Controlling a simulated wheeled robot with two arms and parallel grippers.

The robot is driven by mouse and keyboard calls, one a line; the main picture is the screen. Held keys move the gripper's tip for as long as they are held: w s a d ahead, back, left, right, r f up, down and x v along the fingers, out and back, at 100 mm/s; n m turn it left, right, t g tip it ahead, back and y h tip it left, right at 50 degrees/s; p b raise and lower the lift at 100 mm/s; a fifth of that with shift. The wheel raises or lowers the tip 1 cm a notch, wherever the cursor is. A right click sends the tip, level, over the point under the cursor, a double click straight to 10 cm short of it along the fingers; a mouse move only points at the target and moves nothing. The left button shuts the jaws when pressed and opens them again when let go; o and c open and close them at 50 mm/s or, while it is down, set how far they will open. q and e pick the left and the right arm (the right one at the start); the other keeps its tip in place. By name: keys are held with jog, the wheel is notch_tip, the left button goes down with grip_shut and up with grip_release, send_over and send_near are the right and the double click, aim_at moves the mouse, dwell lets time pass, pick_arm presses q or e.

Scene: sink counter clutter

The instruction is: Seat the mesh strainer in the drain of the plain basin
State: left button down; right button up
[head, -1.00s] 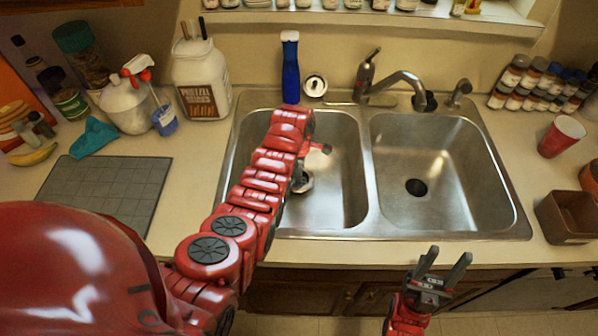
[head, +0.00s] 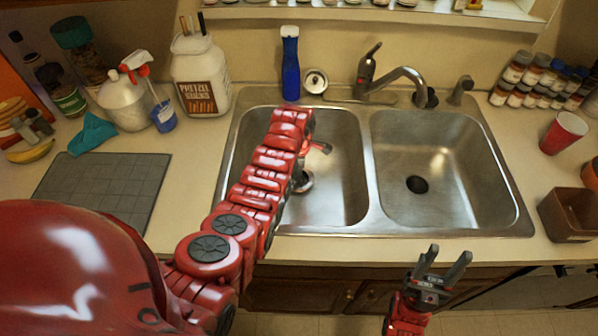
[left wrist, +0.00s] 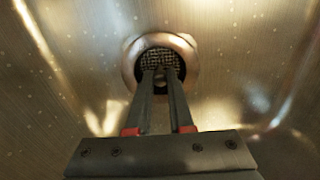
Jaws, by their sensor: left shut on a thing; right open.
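The mesh strainer (left wrist: 160,58) is a round metal cup with dark mesh and a shiny rim. In the left wrist view, my left gripper (left wrist: 161,75) is shut on its small centre knob. In the head view, my left gripper (head: 300,180) is low in the left basin (head: 340,190), and the strainer (head: 308,184) shows partly behind it at the basin floor. The strainer covers the drain area; I cannot tell whether it sits fully flush. The right basin (head: 455,180) has an open dark drain (head: 417,184). My right gripper (head: 450,256) is open and empty before the counter.
A round metal piece (head: 315,81) lies behind the left basin, beside a blue bottle (head: 290,65). The faucet (head: 395,76) stands behind the divider. A red cup (head: 563,133) and brown box (head: 567,215) are at right. A grey mat (head: 105,187) lies at left.

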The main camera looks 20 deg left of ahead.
pick_arm(q)
jog(key=shift+f+b, duration=0.6)
jog(key=shift+f, duration=0.2)
jog(key=c, duration=0.7)
grip_release()
jog(key=shift+r, duration=0.1)
notch_tip(320, 180, up, 8)
jog(key=shift+w+f+b, duration=0.1)
jog(key=shift+w+b, duration=0.05)
jog(key=shift+b, duration=0.75)
notch_tip(320, 180, up, 10)
jog(key=p, duration=0.8)
jog(key=shift+f, duration=0.25)
